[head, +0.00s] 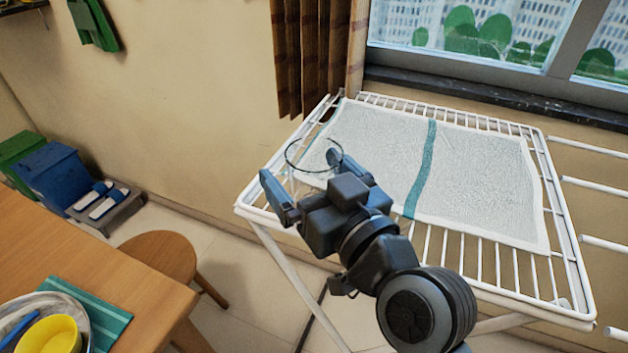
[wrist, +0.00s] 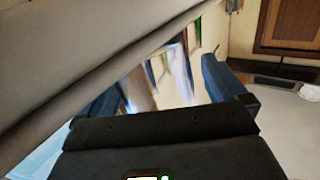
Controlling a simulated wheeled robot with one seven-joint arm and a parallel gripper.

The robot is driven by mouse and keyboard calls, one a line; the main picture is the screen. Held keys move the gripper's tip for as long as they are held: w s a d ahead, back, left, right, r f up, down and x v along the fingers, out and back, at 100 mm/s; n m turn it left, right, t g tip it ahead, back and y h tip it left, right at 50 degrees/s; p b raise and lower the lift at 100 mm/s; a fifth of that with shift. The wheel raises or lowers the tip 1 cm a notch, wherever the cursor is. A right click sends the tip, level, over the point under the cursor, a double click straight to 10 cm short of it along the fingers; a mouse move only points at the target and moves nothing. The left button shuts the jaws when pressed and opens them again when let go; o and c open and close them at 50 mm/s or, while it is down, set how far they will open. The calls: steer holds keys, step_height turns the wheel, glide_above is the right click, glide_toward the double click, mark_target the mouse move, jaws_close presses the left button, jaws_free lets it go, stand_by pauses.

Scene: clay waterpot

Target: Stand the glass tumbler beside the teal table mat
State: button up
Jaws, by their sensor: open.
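The clear glass tumbler (head: 315,171) shows mainly as a round rim at the end of my gripper (head: 299,165), over the left end of the drying rack. My gripper is open, with one finger on each side of the glass. In the wrist view, clear, distorted shapes, probably the glass (wrist: 165,75), show between the fingers of my gripper (wrist: 165,78). I cannot tell whether either finger touches it or what its base rests on. The teal table mat (head: 107,318) lies at lower left on the wooden table, partly under a plate.
The white wire rack (head: 490,268) carries a white towel (head: 480,180) with a teal stripe. On the wooden table (head: 60,245), a plate (head: 80,312) holds a yellow bowl (head: 48,338). A round stool (head: 158,256) stands beside the table. Wood behind the mat is bare.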

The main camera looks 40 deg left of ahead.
steer(key=shift+w+a, duration=0.1)
steer(key=shift+a, duration=0.05)
steer(key=c, duration=1.3)
steer(key=shift+r, duration=0.2)
